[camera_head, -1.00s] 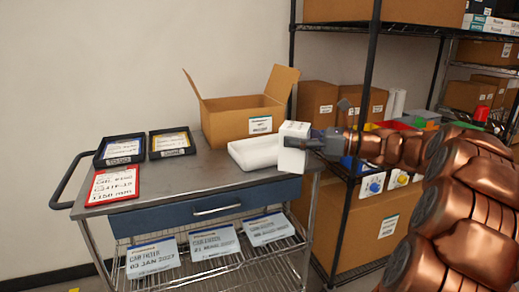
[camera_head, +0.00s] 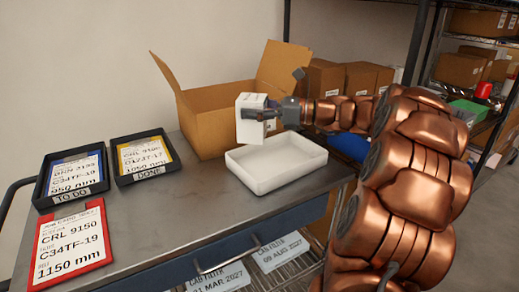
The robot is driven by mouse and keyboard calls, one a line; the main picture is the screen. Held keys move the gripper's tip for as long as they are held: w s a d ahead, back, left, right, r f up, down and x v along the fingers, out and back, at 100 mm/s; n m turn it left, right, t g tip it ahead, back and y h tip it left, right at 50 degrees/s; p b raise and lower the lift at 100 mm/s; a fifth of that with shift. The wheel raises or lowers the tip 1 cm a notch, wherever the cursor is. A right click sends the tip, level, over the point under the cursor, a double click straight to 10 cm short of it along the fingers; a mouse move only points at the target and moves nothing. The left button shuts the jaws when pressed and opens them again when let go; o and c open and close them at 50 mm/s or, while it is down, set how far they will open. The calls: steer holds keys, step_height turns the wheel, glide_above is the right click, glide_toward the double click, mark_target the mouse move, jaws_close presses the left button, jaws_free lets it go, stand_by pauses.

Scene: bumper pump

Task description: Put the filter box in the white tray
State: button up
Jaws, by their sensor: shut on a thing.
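The filter box, a white upright carton (camera_head: 250,129), is held in my gripper (camera_head: 262,115), which is shut on it from the right. The carton is in front of the open cardboard box and appears raised above the far left part of the white tray. The white tray (camera_head: 290,181) is a shallow, empty rectangle on the grey cart top. Whether the carton's lower edge is clear of the tray's rim is hard to tell.
The open cardboard box (camera_head: 208,134) stands behind the tray. Two black trays, TO DO (camera_head: 72,194) and DONE (camera_head: 147,175), and a red-framed job card (camera_head: 71,243) lie at left. Shelving with boxes (camera_head: 327,77) stands behind my arm. Bare cart top (camera_head: 185,222) lies left of the tray.

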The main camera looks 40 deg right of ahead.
mark_target(254, 139)
steer(key=shift+s+f+b, duration=0.1)
steer(key=shift+f+b, duration=0.65)
steer(key=shift+f, duration=3.55)
steer(key=shift+f, duration=0.1)
steer(key=o, duration=1.5)
steer(key=shift+o, duration=0.2)
steer(key=p+v, duration=0.1)
steer(key=v, duration=1.1)
